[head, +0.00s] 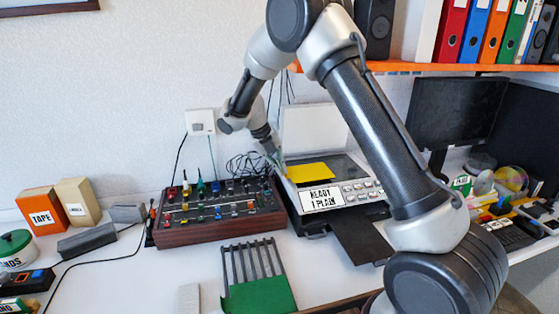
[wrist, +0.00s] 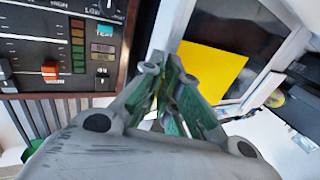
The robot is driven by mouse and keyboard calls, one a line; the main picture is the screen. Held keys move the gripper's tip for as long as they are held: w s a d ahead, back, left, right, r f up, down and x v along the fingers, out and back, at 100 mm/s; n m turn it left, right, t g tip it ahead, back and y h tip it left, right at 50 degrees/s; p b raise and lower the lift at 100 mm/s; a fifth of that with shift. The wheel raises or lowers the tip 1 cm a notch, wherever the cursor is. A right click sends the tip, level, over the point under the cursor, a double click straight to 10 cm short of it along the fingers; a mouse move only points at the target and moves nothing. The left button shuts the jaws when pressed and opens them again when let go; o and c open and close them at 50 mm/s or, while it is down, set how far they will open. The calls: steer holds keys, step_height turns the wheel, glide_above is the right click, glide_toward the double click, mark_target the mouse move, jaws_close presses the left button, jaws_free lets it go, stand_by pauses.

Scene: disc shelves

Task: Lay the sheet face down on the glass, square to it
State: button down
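A plain yellow sheet (head: 310,172) lies over the front left part of the scanner glass (head: 342,167), under a raised pale lid (head: 313,130). In the wrist view the sheet (wrist: 213,75) shows at a slant, and dark glass (wrist: 245,35) is bare beyond it. My gripper (head: 281,167) reaches down from the left to the sheet's left edge. In the wrist view my gripper (wrist: 164,68) has its green-padded fingers drawn together at the tips. The right finger overlaps the sheet's near left part. I cannot see the sheet clearly between the tips.
A mixer console (head: 217,212) stands close left of the scanner. A panel (head: 321,199) reading READY 1 PLAIN is at its front, with a dark tray (head: 358,237) below. A grey rack (head: 252,262) with a green piece stands in front. My arm hides the scanner's right side.

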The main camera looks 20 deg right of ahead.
steer(key=shift+f, duration=0.75)
stand_by(0.3)
steer(key=c, duration=1.6)
jaws_free()
steer(key=shift+o, duration=0.2)
